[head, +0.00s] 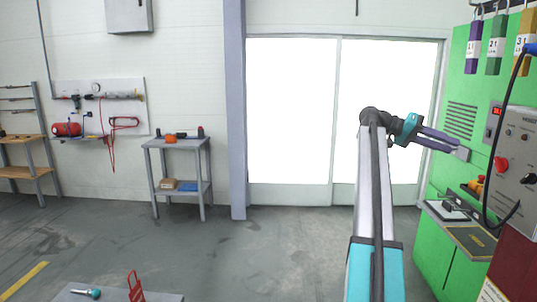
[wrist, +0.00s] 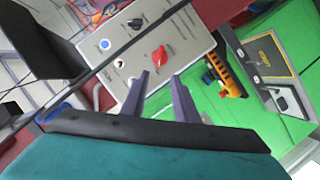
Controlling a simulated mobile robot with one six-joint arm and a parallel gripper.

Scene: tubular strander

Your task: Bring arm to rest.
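My arm (head: 375,190) reaches up from the bottom of the head view and bends right at its top. My gripper (head: 456,144) points right, toward the green machine (head: 462,85). In the wrist view my gripper (wrist: 160,75) shows two purple fingers apart, with nothing between them. Behind the fingers is the grey control panel (wrist: 140,50) with a red knob (wrist: 160,56). I cannot tell from these views how far the fingertips are from the machine.
The control panel (head: 516,155) and a small ledge (head: 470,240) stand on the right. Numbered tags (head: 497,45) hang above. A grey workbench (head: 178,145) stands by the back wall. A table corner (head: 75,293) shows at bottom left. The floor between is open.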

